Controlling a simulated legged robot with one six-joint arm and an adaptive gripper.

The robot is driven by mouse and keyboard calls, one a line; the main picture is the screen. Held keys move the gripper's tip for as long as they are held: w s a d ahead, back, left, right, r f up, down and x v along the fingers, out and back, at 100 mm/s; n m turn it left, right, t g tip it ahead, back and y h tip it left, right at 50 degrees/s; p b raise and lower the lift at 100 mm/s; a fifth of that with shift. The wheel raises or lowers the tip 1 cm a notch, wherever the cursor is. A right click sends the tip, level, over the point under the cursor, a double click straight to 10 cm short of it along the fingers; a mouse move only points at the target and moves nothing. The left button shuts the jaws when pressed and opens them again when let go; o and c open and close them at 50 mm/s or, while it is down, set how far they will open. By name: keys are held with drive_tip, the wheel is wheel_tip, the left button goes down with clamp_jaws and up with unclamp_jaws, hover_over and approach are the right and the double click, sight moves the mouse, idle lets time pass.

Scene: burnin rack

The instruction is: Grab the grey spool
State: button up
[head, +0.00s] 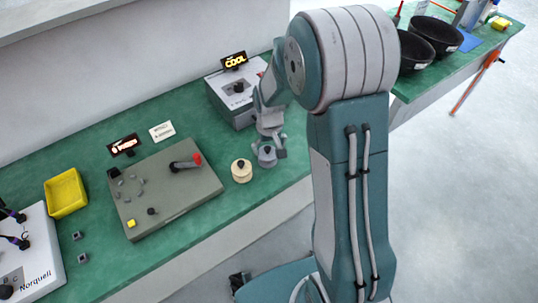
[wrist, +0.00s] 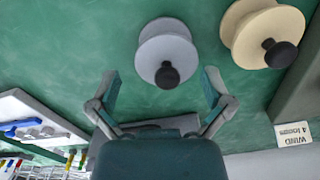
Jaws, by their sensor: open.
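The grey spool (wrist: 165,50) stands on the green bench top, with a dark knob on it, in the wrist view. It also shows in the head view (head: 267,158), partly behind my gripper. My gripper (wrist: 160,88) is open, and in the wrist view the spool appears between and just beyond its two fingertips. In the head view my gripper (head: 268,147) is right at the spool. I cannot tell whether the fingers touch it.
A cream spool (head: 241,171) with a dark knob stands close to the left of the grey one. A grey-green panel (head: 170,195) with a red-ended lever lies further left. A grey box (head: 232,98) stands behind. A yellow tray (head: 66,194) is at far left.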

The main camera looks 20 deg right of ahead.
wheel_tip(320, 180, down, 2)
drive_tip(key=shift+a+f, duration=0.25)
drive_tip(key=shift+a, duration=0.25)
drive_tip(key=shift+d, duration=0.25)
drive_tip(key=c, duration=0.9)
